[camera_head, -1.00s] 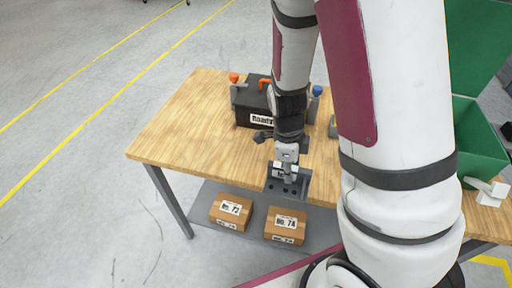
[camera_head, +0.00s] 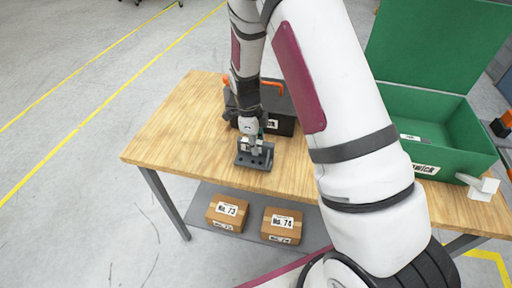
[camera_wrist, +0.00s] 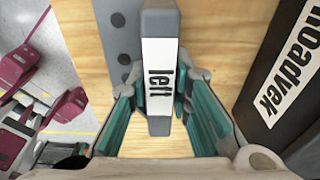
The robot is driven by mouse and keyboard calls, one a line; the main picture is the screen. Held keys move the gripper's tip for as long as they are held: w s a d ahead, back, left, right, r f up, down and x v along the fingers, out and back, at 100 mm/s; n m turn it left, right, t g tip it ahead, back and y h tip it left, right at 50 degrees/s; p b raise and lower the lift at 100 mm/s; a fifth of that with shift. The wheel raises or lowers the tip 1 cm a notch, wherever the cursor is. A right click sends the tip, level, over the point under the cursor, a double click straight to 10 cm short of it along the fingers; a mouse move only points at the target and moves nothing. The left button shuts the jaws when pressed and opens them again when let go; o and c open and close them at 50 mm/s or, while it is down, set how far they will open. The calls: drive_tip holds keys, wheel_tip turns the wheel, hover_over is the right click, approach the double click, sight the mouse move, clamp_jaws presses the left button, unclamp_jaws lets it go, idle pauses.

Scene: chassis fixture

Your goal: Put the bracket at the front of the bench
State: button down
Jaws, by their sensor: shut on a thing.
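The bracket (camera_head: 254,162) is a dark grey plate with holes and an upright flange. It is over the bench top (camera_head: 185,125), a little back from the front edge, left of the middle. I cannot tell whether it touches the wood. In the wrist view, the bracket (camera_wrist: 122,45) has a white label reading "left" on its flange. My gripper (camera_head: 252,146) is shut on the flange, with a teal-lined finger on each side of it, as the wrist view shows too (camera_wrist: 165,110).
A black "Roadvek" battery (camera_head: 283,122) stands just behind the bracket, partly hidden by my arm. A green open case (camera_head: 476,150) is at the right, with a white object (camera_head: 484,187) by it. Cartons (camera_head: 227,212) sit on the lower shelf. The bench's left end is clear.

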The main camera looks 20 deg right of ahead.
drive_tip(key=shift+f, duration=0.7)
drive_tip(key=shift+f, duration=0.1)
drive_tip(key=c, duration=1.5)
unclamp_jaws()
drive_tip(key=shift+o, duration=0.2)
